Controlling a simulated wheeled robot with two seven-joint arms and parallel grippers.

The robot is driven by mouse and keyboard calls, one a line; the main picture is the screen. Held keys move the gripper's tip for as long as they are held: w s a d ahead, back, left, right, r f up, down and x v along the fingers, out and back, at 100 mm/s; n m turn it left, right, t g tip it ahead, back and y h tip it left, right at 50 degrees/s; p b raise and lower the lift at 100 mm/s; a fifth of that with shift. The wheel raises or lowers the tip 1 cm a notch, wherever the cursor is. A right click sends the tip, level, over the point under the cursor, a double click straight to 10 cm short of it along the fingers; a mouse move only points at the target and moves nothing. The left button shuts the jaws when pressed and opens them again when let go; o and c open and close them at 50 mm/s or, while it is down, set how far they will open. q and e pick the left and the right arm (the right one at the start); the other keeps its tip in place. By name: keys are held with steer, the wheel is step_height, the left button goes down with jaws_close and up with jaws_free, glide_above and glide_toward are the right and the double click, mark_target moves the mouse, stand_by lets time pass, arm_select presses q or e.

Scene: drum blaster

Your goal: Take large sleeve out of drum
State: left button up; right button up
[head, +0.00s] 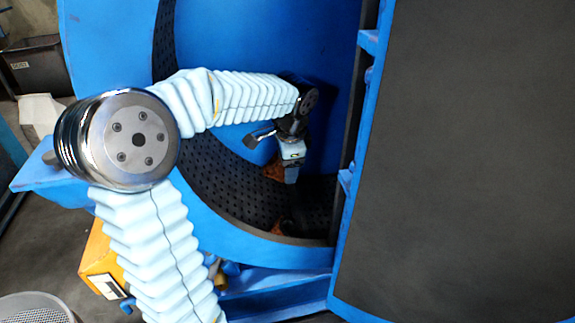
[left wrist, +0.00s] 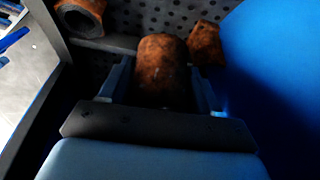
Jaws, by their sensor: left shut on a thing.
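My left gripper (head: 291,176) is inside the blue drum, low over its dark perforated inner wall (head: 228,178). In the left wrist view, its fingers (left wrist: 162,84) stand on both sides of a rusty brown rounded sleeve (left wrist: 162,62) and are shut on it. The sleeve's lower end is hidden by the gripper body. In the head view a rusty part (head: 273,170) shows just left of the fingers; I cannot tell whether it is the held sleeve. My right gripper is not in view.
Another rusty part (left wrist: 207,42) lies close to the right of the held sleeve, and a hollow rusty part (left wrist: 80,17) lies at upper left. The blue drum rim (head: 225,235) curves below my arm. A large blue-framed dark door panel (head: 480,150) stands at right.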

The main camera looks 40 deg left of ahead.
arm_select(q)
steer(key=shift+r, duration=0.15)
steer(key=r+p, duration=0.5)
steer(key=shift+w+a, duration=0.3)
steer(key=shift+a, duration=0.1)
steer(key=shift+f, duration=0.1)
steer(key=shift+a, duration=0.1)
